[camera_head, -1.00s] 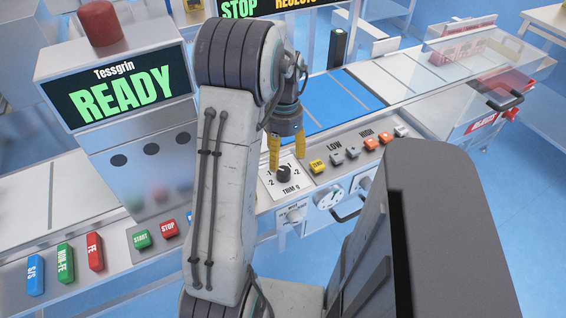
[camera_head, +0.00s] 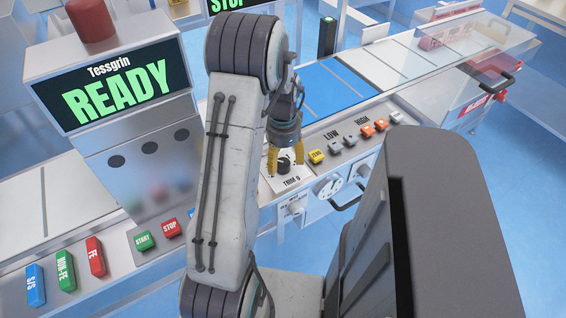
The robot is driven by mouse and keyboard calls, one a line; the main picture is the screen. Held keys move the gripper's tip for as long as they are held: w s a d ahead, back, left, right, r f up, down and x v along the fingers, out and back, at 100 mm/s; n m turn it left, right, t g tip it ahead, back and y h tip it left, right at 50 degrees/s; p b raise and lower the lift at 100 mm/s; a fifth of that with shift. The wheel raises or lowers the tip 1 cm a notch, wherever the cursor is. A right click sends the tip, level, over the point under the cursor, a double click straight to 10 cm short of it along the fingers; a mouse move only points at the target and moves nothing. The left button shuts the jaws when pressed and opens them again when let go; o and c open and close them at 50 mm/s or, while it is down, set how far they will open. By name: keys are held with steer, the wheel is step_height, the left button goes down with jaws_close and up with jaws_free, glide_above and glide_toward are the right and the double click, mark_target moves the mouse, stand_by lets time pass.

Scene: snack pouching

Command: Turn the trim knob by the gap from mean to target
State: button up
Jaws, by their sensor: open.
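The trim knob (camera_head: 284,165) is a small black knob on a white dial plate (camera_head: 291,182) marked "TRIM g". My gripper (camera_head: 285,160) points down over it, with one yellow finger to the left of the knob and the other to its right. The fingers stand apart around the knob; I cannot tell whether either touches it. The fingers and wrist cover most of the dial's scale, so the knob's pointer setting is not readable.
A yellow ZERO button (camera_head: 316,156) and several grey and orange buttons lie right of the dial. A display (camera_head: 110,90) reads "Tessgrin READY". START (camera_head: 144,240) and STOP (camera_head: 170,226) buttons are at lower left. A dial gauge (camera_head: 329,187) and handle (camera_head: 346,203) are on the front face.

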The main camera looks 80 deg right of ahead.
steer(key=shift+f, duration=1.1)
steer(key=shift+c, duration=0.2)
steer(key=c, duration=1.2)
steer(key=shift+n+b, duration=0.3)
steer(key=shift+n, duration=0.4)
steer(key=o, duration=1.2)
steer(key=shift+o, duration=0.2)
